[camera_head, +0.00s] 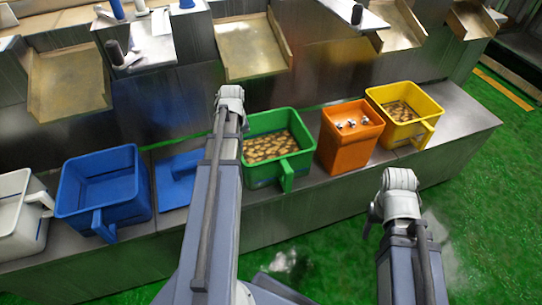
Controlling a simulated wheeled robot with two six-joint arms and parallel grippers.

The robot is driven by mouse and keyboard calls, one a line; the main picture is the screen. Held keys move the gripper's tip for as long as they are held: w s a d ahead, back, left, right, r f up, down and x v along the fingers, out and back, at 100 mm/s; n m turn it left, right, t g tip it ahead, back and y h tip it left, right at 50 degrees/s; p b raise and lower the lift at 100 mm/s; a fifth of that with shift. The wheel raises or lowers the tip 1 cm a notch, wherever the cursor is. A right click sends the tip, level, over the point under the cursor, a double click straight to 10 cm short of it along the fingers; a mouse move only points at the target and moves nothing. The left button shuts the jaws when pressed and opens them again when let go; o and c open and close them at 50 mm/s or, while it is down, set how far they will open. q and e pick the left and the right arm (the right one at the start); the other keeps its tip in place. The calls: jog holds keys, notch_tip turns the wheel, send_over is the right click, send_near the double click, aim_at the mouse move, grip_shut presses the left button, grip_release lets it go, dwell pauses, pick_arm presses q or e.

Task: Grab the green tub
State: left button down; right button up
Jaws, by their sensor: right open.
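The green tub (275,148) stands upright on the metal ledge, right of my left arm, and holds many brown, potato-like pieces. Its handle faces the front. My left arm reaches up past the tub's left side and covers part of that edge; I see its grey joint, but no left fingers. My right gripper (374,216) is open, small and partly hidden by its own arm. It is in front of the ledge, below and to the right of the green tub, apart from it.
An orange bin (348,147) and a yellow tub (405,113) stand right of the green tub. A blue tub (101,193), a flat blue piece (178,180) and a white tub (22,216) are on the left. Metal chutes (250,48) line the back. Green floor (470,215) is free at right.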

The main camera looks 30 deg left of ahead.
pick_arm(q)
jog(key=shift+r, duration=0.15)
dwell(0.8)
notch_tip(320, 180, up, 10)
jog(key=p, duration=1)
jog(key=shift+f, duration=0.2)
